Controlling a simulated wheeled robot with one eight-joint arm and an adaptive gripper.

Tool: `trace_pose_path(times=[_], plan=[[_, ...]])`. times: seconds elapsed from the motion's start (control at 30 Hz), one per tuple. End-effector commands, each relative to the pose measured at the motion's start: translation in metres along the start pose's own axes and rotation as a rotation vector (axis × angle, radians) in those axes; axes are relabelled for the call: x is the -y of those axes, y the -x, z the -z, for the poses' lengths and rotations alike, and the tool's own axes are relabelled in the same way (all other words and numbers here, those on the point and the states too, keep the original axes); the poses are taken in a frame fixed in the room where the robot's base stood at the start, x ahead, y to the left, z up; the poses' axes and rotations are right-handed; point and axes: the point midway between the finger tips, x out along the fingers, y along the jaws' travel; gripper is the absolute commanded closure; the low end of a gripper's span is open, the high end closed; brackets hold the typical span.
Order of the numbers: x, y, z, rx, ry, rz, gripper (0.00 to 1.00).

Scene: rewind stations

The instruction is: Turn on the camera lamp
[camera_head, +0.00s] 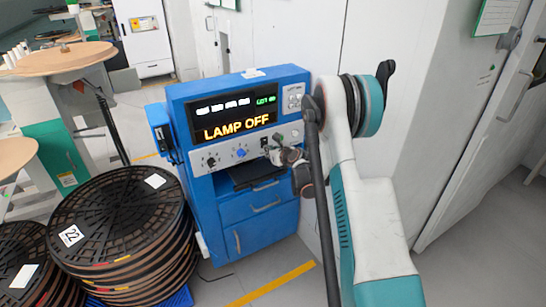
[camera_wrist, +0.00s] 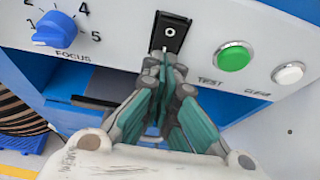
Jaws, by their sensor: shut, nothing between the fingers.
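A blue station cabinet (camera_head: 204,192) stands in the middle of the head view. Its display (camera_head: 236,123) reads "LAMP OFF" in yellow letters. In the wrist view a black switch plate (camera_wrist: 170,30) sits on the panel between the blue FOCUS knob (camera_wrist: 56,30) and a green TEST button (camera_wrist: 232,57). My gripper (camera_wrist: 165,62) is shut and empty. Its fingertips are at the lower end of the switch plate and cover part of it. I cannot tell whether they touch it. The gripper also shows in front of the panel in the head view (camera_head: 277,155).
A white CLEAR button (camera_wrist: 288,73) is right of TEST. An open bay lies under the panel. Stacked black reels (camera_head: 120,222) stand on the left, close to the cabinet. White wall panels (camera_head: 265,40) stand behind it. Some floor is clear in front.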

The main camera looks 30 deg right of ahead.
Motion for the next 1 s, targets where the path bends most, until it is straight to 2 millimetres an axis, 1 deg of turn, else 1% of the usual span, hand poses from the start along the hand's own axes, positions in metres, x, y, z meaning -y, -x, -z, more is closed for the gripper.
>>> trace_pose_path(times=[0.03, 0.07, 0.37, 0.73, 1.0], plan=[[0.000, -0.009, -0.002, 0.000, 0.001, -0.001, 1.00], [0.000, -0.011, -0.003, 0.000, 0.000, -0.001, 1.00], [0.000, -0.008, -0.004, 0.001, 0.000, 0.000, 1.00], [0.000, -0.003, -0.019, 0.004, -0.001, 0.001, 1.00], [-0.001, -0.003, -0.019, 0.003, -0.001, 0.000, 1.00]])
